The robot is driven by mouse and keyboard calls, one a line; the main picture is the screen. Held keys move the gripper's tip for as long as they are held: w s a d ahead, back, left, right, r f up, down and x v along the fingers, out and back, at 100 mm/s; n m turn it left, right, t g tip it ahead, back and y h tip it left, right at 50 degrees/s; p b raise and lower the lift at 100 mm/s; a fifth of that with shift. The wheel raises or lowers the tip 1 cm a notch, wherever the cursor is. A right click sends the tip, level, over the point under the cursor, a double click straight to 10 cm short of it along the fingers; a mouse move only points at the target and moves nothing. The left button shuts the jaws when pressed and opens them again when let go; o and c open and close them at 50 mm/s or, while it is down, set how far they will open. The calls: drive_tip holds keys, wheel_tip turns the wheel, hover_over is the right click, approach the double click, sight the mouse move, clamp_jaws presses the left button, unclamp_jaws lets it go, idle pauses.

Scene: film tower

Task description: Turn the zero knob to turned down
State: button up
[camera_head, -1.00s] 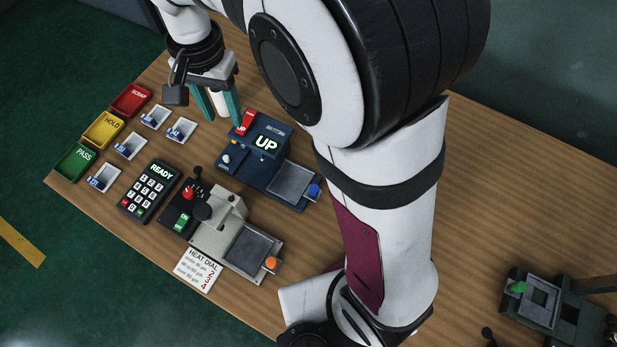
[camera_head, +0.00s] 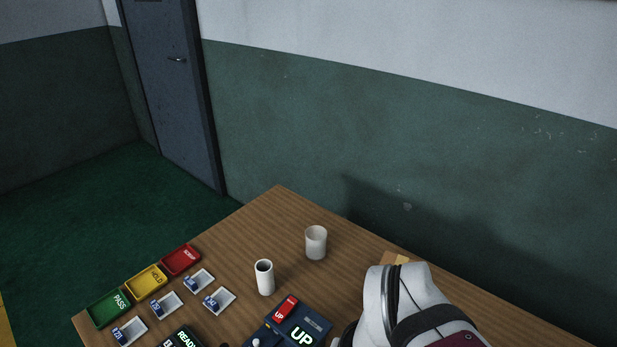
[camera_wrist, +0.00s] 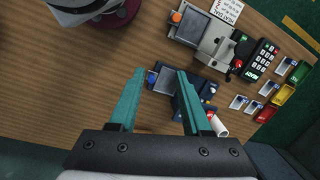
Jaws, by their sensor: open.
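A dark blue device (camera_head: 268,329) with a lit display reading UP (camera_head: 303,335) is at the bottom edge of the head view, partly cut off. It carries a red block marked UP (camera_head: 285,308) and a small pale knob (camera_head: 256,342). I cannot tell for sure which knob is the zero knob. In the wrist view, the blue device (camera_wrist: 166,79) lies beyond my gripper (camera_wrist: 160,72), partly hidden by the right finger. My gripper is open, its teal fingers apart with nothing held. It is out of the head view.
A white cylinder (camera_head: 265,283) and a pale cup (camera_head: 316,243) stand behind the device. Green, yellow and red trays (camera_head: 181,261) and small labelled trays are at left. A grey device (camera_wrist: 205,37) and keypad (camera_wrist: 262,58) show in the wrist view. The table's back corner is clear.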

drive_tip(key=m+h, duration=0.1)
drive_tip(key=m, duration=0.5)
hover_over(256, 341)
drive_tip(key=s, duration=0.1)
wheel_tip(256, 341, down, 4)
drive_tip(key=shift+t, duration=0.4)
drive_tip(key=f, duration=1.5)
drive_tip(key=shift+w, duration=0.35)
drive_tip(key=shift+f, duration=0.45)
clamp_jaws()
